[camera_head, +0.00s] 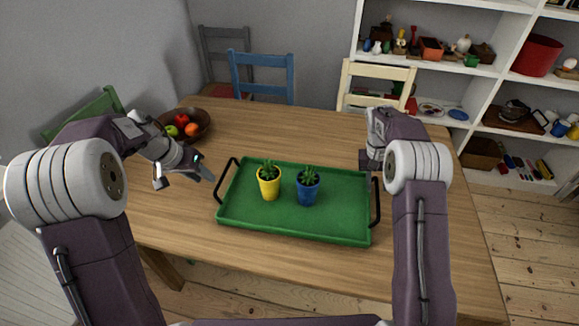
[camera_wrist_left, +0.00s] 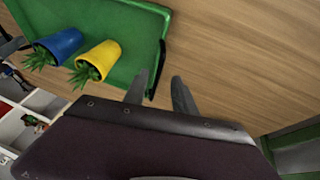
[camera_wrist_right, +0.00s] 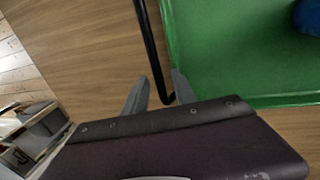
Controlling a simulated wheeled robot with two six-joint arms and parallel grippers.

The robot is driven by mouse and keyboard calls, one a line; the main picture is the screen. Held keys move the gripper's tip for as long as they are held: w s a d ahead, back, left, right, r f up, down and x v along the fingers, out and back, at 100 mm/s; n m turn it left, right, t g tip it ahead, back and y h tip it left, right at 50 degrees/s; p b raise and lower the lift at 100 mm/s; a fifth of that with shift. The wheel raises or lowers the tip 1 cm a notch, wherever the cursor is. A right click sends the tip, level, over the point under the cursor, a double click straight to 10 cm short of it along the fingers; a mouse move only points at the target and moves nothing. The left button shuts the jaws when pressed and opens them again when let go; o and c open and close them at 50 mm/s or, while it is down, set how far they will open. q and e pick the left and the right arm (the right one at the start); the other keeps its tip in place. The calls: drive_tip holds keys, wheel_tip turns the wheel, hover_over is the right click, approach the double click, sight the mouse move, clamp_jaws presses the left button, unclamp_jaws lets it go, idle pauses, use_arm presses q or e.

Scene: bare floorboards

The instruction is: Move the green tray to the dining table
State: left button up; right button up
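The green tray (camera_head: 290,228) rests on the wooden dining table (camera_head: 200,222), with black handles at its left and right ends. A yellow pot (camera_head: 269,188) and a blue pot (camera_head: 307,192), each with a green plant, stand upright on it. My left gripper (camera_head: 205,178) is open and empty, left of the tray's left handle (camera_head: 228,180); its fingers (camera_wrist_left: 160,90) also show in the left wrist view. My right gripper is mostly hidden behind its arm in the head view; in the right wrist view its fingers (camera_wrist_right: 155,92) are apart, close to the right handle (camera_wrist_right: 153,50).
A brown bowl of fruit (camera_head: 200,132) stands at the table's back left. Blue (camera_head: 262,72), cream (camera_head: 378,72), grey and green chairs stand around the table. White shelves (camera_head: 480,95) with many items are at the back right. The table's back middle is clear.

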use_arm(q)
drive_tip(key=v, duration=0.2)
drive_tip(key=shift+a+r, duration=0.1)
drive_tip(key=shift+r, duration=0.2)
use_arm(e)
wheel_tip(320, 180, up, 12)
drive_tip(key=a, duration=0.2)
drive_tip(key=shift+w+a, duration=0.15)
drive_tip(key=shift+w, duration=0.15)
use_arm(q)
drive_tip(key=shift+r, duration=0.1)
